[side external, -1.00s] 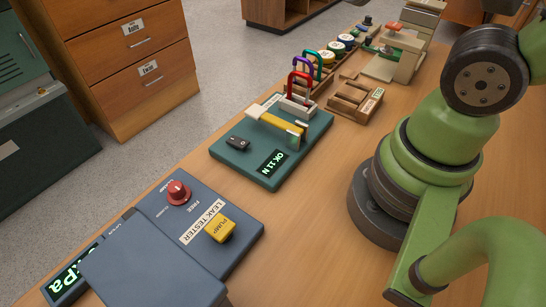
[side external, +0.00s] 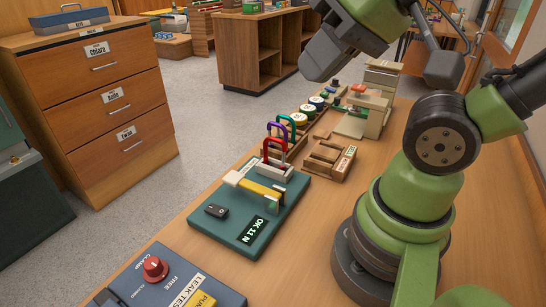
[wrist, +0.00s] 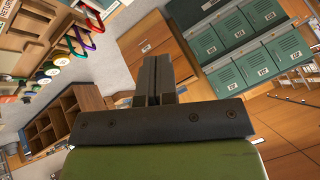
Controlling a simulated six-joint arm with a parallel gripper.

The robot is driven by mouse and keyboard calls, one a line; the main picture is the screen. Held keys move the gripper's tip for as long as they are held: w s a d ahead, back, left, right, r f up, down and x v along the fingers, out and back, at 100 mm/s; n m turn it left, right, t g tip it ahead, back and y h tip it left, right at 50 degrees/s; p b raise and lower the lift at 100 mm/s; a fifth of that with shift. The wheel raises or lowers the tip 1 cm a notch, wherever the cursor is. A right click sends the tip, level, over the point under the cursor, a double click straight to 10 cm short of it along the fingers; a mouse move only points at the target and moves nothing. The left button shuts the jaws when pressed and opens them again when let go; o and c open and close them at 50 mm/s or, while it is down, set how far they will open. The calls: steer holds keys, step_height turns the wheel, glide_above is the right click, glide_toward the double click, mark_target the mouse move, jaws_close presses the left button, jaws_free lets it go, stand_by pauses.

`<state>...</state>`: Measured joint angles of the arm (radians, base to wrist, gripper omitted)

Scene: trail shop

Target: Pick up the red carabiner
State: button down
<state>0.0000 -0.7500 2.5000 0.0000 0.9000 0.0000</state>
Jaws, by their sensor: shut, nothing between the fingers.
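The red carabiner (side external: 274,147) stands upright in the side external view, just behind the yellow bar of a dark green test plate. A pale holder is at its foot. A purple carabiner (side external: 293,125) and a green carabiner (side external: 270,130) stand close behind it. My gripper (side external: 318,66) is above and beyond the carabiners, well apart from them. In the wrist view its dark fingers (wrist: 157,70) are together with nothing between them. There the coloured loops of the carabiners show at the upper left, small and off to the side of the fingers.
The green test plate (side external: 205,227) bears a black switch and a lit "OK 11 N" display. A leak tester (side external: 190,283) is at the near edge. A wooden holder (side external: 330,160) stands right of the carabiners, round tins (side external: 308,111) behind them. Bare bench lies along the right.

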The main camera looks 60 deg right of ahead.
steer(key=c, duration=1.8)
jaws_free()
steer(key=shift+c, duration=0.2)
steer(key=o, duration=0.8)
steer(key=shift+c, duration=0.2)
steer(key=w+d+f+n+g, duration=0.1)
steer(key=w+d+f+g, duration=0.1)
steer(key=w+d+f, duration=0.2)
steer(key=w+d+f+n+g+h, duration=0.1)
steer(key=w+d+f+g, duration=0.1)
steer(key=w+d+f, duration=0.3)
steer(key=w+d+f+n+g+h, duration=0.1)
steer(key=w+d+f+g, duration=0.2)
steer(key=w+d+f, duration=0.1)
steer(key=shift+w+d+f+n, duration=0.15)
steer(key=shift+w+f+n, duration=0.1)
steer(key=shift+n, duration=0.15)
steer(key=shift+f, duration=5.35)
